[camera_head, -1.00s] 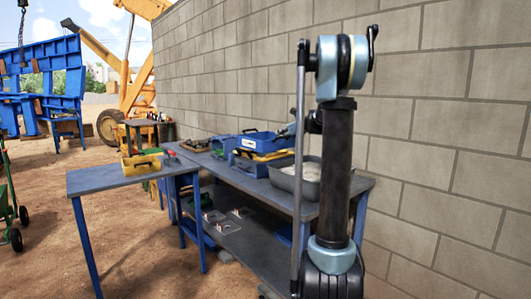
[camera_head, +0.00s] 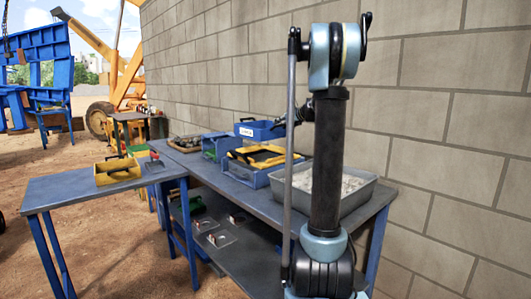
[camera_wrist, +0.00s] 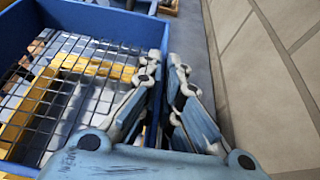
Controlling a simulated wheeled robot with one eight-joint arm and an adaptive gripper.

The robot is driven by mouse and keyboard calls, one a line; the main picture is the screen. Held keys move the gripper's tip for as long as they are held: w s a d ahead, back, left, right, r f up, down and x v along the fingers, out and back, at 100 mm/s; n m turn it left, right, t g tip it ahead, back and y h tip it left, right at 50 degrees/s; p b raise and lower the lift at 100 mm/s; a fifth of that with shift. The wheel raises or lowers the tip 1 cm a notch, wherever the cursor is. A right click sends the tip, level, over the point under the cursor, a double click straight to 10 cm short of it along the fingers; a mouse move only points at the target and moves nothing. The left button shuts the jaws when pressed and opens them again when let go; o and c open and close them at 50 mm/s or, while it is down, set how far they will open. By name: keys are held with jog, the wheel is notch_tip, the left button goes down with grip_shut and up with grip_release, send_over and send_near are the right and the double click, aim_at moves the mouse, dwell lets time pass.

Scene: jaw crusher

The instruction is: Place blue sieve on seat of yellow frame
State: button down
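The blue sieve (camera_head: 262,131), a box with a wire mesh bottom, is raised above the yellow frame (camera_head: 268,155). The frame lies on a blue-grey bin (camera_head: 258,176) on the long table. My gripper (camera_head: 292,117) is at the sieve's right end, partly hidden behind my arm in the head view. In the wrist view my gripper's fingers (camera_wrist: 172,75) are close together around the sieve's side wall, shut on it. The sieve's mesh (camera_wrist: 70,85) fills the left, with yellow frame bars (camera_wrist: 90,66) showing below. The frame's seat is partly hidden.
A grey tray of pale material (camera_head: 368,192) stands right of the bin, close to the brick wall (camera_head: 430,90). Other blue bins (camera_head: 217,146) lie behind on the left. A side table (camera_head: 75,187) holds a yellow toolbox (camera_head: 118,170); its front is clear.

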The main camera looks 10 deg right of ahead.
jog(key=shift+f, duration=4.75)
jog(key=c, duration=1.8)
grip_release()
jog(key=v, duration=1.2)
jog(key=shift+w, duration=0.1)
